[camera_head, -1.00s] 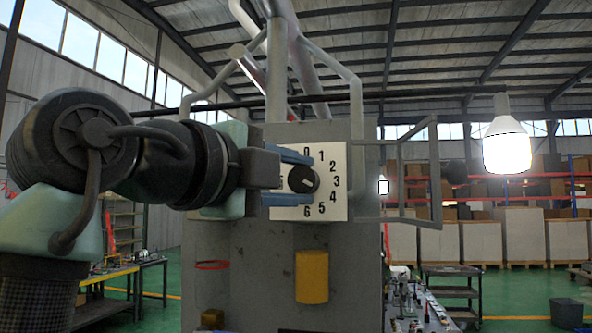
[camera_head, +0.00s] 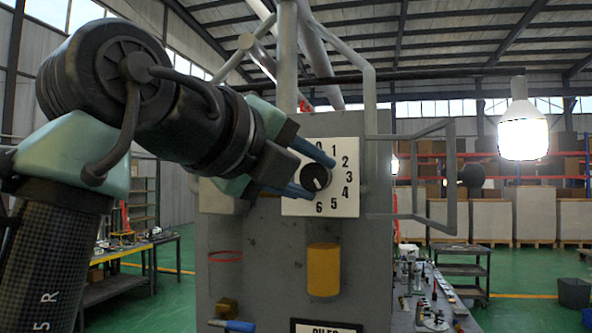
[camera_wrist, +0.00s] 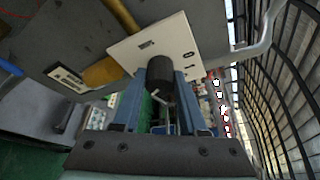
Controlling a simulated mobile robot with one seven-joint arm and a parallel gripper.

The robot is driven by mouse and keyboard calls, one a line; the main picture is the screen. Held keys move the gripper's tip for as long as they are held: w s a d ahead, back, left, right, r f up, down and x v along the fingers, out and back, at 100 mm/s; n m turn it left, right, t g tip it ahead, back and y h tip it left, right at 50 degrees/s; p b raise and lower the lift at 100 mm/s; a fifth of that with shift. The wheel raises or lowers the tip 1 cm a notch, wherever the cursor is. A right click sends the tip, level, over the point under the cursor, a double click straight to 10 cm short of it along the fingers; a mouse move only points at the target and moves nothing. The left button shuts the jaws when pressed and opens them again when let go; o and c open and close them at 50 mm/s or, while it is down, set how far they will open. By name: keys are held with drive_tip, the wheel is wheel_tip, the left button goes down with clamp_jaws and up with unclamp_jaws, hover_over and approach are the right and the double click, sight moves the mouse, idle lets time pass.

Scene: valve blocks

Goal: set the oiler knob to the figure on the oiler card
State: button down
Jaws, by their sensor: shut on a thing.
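The oiler knob (camera_head: 316,177) is a round black knob with a short white mark, at the centre of a white dial plate (camera_head: 290,207) with figures from 0 to 6. Its mark seems to point to the lower right, but I cannot tell the exact figure. My gripper (camera_head: 320,178) comes from the left, tilted, with its blue fingers shut on the knob. In the wrist view the knob (camera_wrist: 160,69) sits between the fingers. The oiler card (camera_head: 328,328) is cut off by the bottom edge; its figure is not visible.
A yellow cylinder (camera_head: 323,268) is on the grey panel (camera_head: 270,255) below the dial. A red ring (camera_head: 226,256) and a blue handle (camera_head: 238,325) are lower left. A grey tube frame (camera_head: 450,180) sticks out at right. A lamp (camera_head: 523,135) hangs further right.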

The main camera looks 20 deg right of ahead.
drive_tip(key=shift+f, duration=0.1)
drive_tip(key=shift+c, duration=2.2)
unclamp_jaws()
drive_tip(key=b+v, duration=0.5)
drive_tip(key=v, duration=0.8)
